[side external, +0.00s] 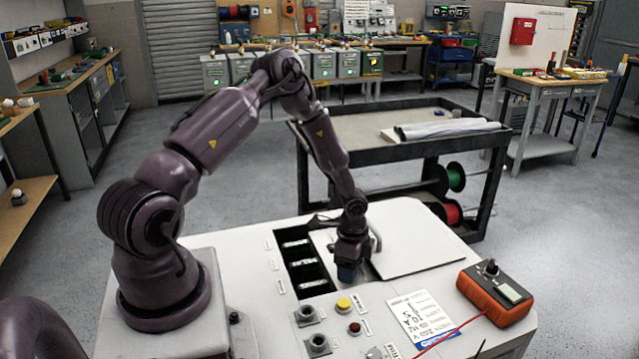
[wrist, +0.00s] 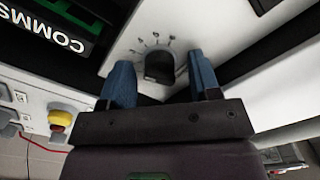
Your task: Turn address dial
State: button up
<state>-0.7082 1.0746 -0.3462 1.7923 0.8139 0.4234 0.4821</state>
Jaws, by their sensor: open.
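The address dial (wrist: 159,66) is a dark round knob on a white panel in the wrist view, with small marks in an arc beyond it. My gripper (wrist: 161,72) is open, with one blue finger on each side of the dial. I cannot tell whether the fingers touch it. In the side external view my gripper (side external: 347,272) points down at the white cabinet top (side external: 265,325), beside the dark slots. The dial is hidden there behind the gripper.
An open bay with slots (side external: 300,262) lies just left of my gripper, and a raised white lid (side external: 415,240) lies to its right. A yellow button (side external: 343,304), a red button (side external: 354,327) and an orange meter (side external: 497,293) are nearer the front. A "COMMS" label (wrist: 45,30) shows in the wrist view.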

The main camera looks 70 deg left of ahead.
jog(key=n, duration=0.5)
notch_tip(320, 180, up, 14)
jog(key=f, duration=0.1)
jog(key=s+d+r+n, duration=0.2)
jog(key=s+d+r, duration=0.1)
jog(key=s+r, duration=0.2)
jog(key=s+d+r+n+y, duration=0.1)
jog(key=s+d+r, duration=0.3)
jog(key=r, duration=0.5)
jog(key=shift+s+d+r+n, duration=0.15)
jog(key=shift+s+r+n, duration=0.2)
jog(key=shift+s+n, duration=0.35)
jog(key=shift+w, duration=0.15)
jog(key=s+d+r+m+t+h, duration=0.1)
jog(key=s+d+r+t, duration=0.4)
jog(key=d+r, duration=0.3)
notch_tip(320, 180, up, 2)
jog(key=shift+s+d+r+t, duration=0.1)
jog(key=shift+s+d+t, duration=0.25)
jog(key=shift+s, duration=0.15)
